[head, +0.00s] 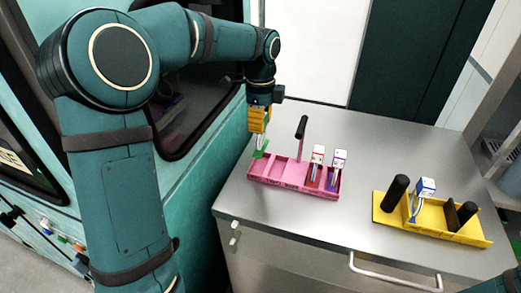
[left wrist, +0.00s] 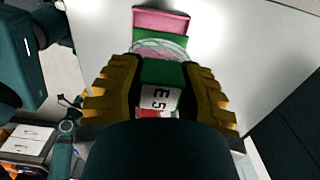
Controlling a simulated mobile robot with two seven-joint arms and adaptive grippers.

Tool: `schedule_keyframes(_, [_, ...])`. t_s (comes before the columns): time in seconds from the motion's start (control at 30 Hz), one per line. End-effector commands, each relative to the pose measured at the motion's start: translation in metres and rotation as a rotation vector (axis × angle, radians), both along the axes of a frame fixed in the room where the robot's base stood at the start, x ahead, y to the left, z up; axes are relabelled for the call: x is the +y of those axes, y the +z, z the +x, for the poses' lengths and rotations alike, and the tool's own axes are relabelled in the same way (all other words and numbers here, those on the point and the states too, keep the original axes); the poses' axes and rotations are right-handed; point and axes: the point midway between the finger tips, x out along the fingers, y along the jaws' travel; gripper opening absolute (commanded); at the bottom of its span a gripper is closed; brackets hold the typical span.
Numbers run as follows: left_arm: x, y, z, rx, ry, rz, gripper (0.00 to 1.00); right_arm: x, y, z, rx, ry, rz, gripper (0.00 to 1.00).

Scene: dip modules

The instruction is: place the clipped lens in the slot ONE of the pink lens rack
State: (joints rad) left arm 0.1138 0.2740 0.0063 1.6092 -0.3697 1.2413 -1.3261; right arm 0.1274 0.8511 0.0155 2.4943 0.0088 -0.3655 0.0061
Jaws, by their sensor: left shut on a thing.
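My left gripper (head: 259,122), with yellow fingers, is shut on the clipped lens. It points down above the left end of the pink lens rack. The clipped lens has a green clip (head: 260,151) below the fingers in the head view. In the left wrist view its clear round lens (left wrist: 160,48) and a white label reading E5 (left wrist: 157,100) show between the fingers. The pink lens rack (head: 270,182) lies on the metal table; its left slots look empty. I cannot tell if the lens touches the rack. My right gripper is not in view.
Two lenses with a red clip (head: 318,153) and a purple clip (head: 338,158) stand in the rack's right part. A yellow rack (head: 465,235) with a blue-clipped lens (head: 426,187) stands right. Bare table (head: 370,155) lies between.

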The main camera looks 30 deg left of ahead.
Motion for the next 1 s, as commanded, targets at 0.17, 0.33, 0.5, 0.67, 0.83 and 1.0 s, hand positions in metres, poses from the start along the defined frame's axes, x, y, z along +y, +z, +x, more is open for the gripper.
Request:
schedule_keyframes(0.17, [0.000, -0.020, 0.000, 0.001, 0.000, 0.000, 0.00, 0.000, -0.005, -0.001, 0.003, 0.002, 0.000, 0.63])
schedule_keyframes(0.33, [0.000, -0.043, 0.000, 0.003, 0.001, -0.001, 0.00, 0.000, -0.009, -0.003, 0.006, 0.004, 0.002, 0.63])
schedule_keyframes(0.5, [0.000, -0.066, 0.000, 0.002, 0.002, 0.000, 0.00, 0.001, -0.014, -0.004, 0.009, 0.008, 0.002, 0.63])
schedule_keyframes(0.67, [0.000, -0.070, 0.000, -0.001, 0.002, -0.001, 0.00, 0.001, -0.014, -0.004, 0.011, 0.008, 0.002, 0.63])
schedule_keyframes(0.83, [0.000, -0.069, 0.000, -0.001, 0.002, 0.000, 0.00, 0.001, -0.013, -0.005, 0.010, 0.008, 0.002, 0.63])
schedule_keyframes(1.0, [0.000, -0.073, 0.000, 0.000, 0.001, 0.000, 0.45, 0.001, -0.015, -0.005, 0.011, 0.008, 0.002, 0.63])
